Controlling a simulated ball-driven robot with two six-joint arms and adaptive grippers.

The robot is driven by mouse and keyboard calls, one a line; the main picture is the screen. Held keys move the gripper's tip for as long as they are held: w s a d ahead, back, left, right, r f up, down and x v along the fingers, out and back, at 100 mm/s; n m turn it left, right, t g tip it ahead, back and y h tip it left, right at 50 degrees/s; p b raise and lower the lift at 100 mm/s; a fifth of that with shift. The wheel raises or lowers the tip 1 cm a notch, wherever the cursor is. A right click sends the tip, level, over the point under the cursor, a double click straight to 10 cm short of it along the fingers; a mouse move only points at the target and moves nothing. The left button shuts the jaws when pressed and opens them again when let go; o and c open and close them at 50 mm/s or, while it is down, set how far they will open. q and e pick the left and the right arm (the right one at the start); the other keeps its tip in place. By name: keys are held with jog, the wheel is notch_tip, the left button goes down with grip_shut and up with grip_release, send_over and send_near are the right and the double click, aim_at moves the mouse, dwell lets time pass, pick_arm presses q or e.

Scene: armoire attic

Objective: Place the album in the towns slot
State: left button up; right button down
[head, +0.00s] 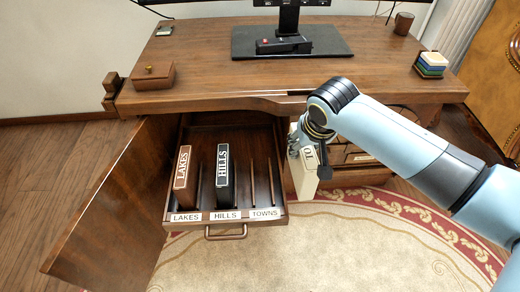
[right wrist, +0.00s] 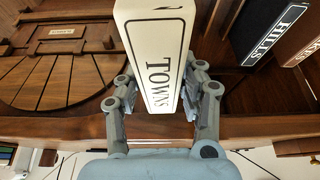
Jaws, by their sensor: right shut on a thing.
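The cream album (head: 305,177) is held upright just right of the pulled-out drawer (head: 217,230). Its TOWNS label shows in the right wrist view, on the album (right wrist: 155,50) between the fingers. My right gripper (head: 306,143) is shut on this album. The towns slot (head: 262,185) is the empty rightmost space in the drawer, behind the TOWNS label (head: 264,214). The brown LAKES album (head: 182,168) and the black HILLS album (head: 223,176) stand in their slots. My left gripper is not in view.
An open cabinet door (head: 110,205) stands left of the drawer. A patterned rug (head: 350,245) lies below.

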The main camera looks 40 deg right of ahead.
jog(key=shift+f, duration=0.9)
jog(key=shift+w+f+m+b, duration=0.2)
jog(key=shift+f+m+b, duration=0.1)
jog(key=shift+b, duration=0.2)
pick_arm(q)
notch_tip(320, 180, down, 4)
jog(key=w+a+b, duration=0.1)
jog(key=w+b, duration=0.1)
jog(key=b, duration=0.2)
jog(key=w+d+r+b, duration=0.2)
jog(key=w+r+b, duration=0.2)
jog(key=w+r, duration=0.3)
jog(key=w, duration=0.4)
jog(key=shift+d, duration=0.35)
pick_arm(e)
jog(key=w+a+f, duration=0.5)
jog(key=w+f, duration=0.4)
jog(key=f, duration=0.1)
jog(key=shift+w+a+f, duration=0.15)
jog(key=shift+w, duration=0.2)
jog(key=shift+f, duration=0.1)
